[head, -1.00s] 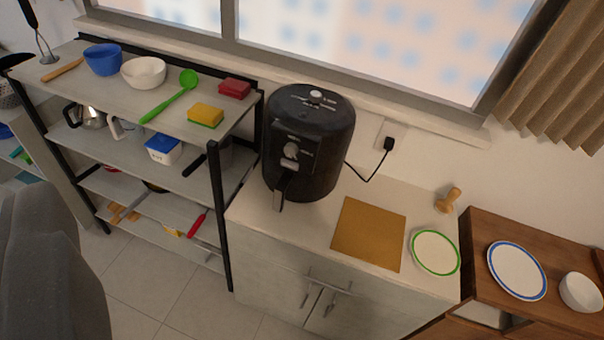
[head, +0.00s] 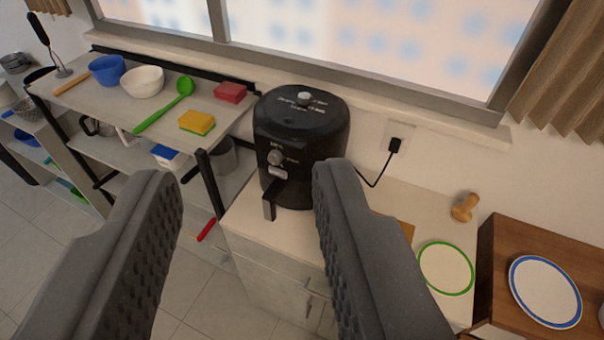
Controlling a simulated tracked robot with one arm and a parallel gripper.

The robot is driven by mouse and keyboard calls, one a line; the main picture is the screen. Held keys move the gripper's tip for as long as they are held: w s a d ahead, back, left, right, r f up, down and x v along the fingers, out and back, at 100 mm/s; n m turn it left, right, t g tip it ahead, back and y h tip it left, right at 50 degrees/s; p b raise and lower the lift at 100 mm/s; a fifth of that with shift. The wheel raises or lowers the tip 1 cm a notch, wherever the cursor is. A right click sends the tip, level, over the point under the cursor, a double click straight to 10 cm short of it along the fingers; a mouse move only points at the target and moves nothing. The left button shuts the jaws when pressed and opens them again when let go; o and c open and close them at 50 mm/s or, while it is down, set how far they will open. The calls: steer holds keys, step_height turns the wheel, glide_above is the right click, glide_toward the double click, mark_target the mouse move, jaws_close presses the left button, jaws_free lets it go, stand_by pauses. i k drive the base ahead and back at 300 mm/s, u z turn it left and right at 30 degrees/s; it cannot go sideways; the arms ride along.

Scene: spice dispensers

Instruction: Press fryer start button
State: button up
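The black air fryer (head: 300,140) stands upright on the white cabinet top, near the wall under the window. Its front shows a round knob (head: 276,157), a small light panel below it and a drawer handle (head: 270,200). A pale round knob (head: 304,97) sits on its lid. I cannot tell which of these is the start button. My gripper (head: 245,180) is open and empty, with its two dark ridged fingers wide apart in the foreground. The fryer shows beyond and between the fingertips, apparently apart from them. The right finger overlaps the fryer's lower right edge in the picture.
A shelf rack (head: 90,98) left of the fryer holds bowls, a green spoon and sponges. A wooden board, mostly hidden by my right finger, a green-rimmed plate (head: 445,268) and a wooden tool (head: 465,207) lie right. A black cord (head: 375,180) runs to the wall socket.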

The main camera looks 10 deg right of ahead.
mark_target(274, 171)
steer(key=z, duration=0.1)
steer(key=i, duration=1)
steer(key=u, duration=0.1)
